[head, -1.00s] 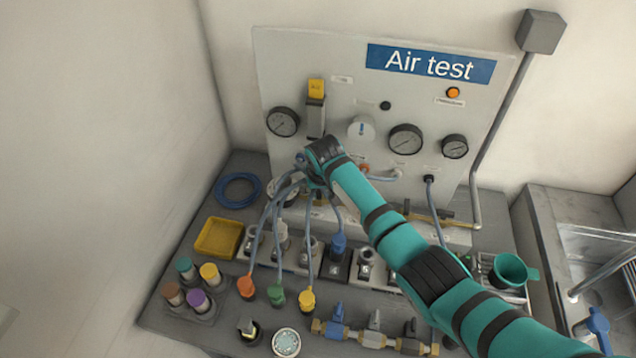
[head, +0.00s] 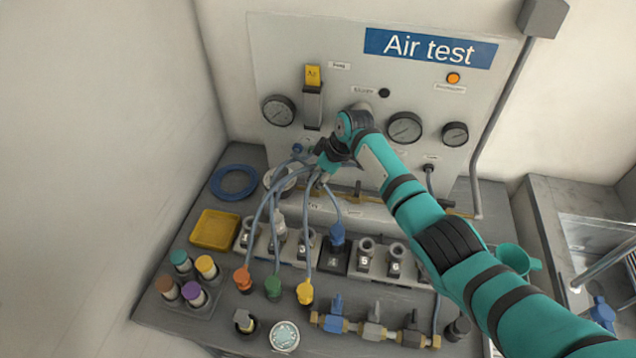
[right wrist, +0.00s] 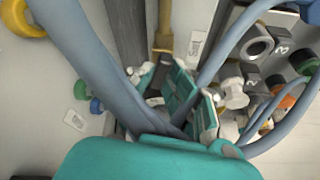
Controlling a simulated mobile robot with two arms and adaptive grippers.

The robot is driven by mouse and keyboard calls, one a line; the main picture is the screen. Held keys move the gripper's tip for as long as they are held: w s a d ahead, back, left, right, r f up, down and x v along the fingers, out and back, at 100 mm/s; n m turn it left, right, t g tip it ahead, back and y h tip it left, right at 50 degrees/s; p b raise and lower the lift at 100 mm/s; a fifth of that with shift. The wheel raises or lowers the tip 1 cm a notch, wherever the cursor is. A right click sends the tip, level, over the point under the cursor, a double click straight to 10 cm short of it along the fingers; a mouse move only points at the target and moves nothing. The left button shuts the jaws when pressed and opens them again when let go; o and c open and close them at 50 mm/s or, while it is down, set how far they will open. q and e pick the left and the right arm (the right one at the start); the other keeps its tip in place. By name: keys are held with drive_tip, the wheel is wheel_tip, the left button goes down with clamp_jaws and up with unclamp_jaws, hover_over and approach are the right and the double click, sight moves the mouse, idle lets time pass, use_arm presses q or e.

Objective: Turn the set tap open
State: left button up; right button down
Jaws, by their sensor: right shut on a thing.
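The brass pipe with small dark tap handles (head: 358,189) runs along the foot of the Air test panel (head: 310,52). My right gripper (head: 323,172) is at the left part of this pipe, pointing down among the grey-blue hoses. In the right wrist view its teal fingers (right wrist: 163,76) are close together at a dark tap handle (right wrist: 167,60) below a brass fitting (right wrist: 163,28). They are shut on this handle, which I take to be the set tap. Fingers and hoses hide much of it, and its label is too small to read. My left gripper is not in view.
Grey-blue hoses (head: 262,215) hang close around my right gripper, ending in orange, green and yellow plugs. Numbered sockets (head: 365,258), a valve row (head: 372,332) and a yellow tray (head: 215,231) stand on the bench. A sink (head: 590,245) is at the right.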

drive_tip(key=shift+w+n+g+b, duration=0.1)
drive_tip(key=shift+n+g+b, duration=0.5)
drive_tip(key=shift+n+b, duration=0.95)
drive_tip(key=c, duration=1.3)
unclamp_jaws()
drive_tip(key=shift+r, duration=0.1)
drive_tip(key=v, duration=1.2)
drive_tip(key=shift+d, duration=0.25)
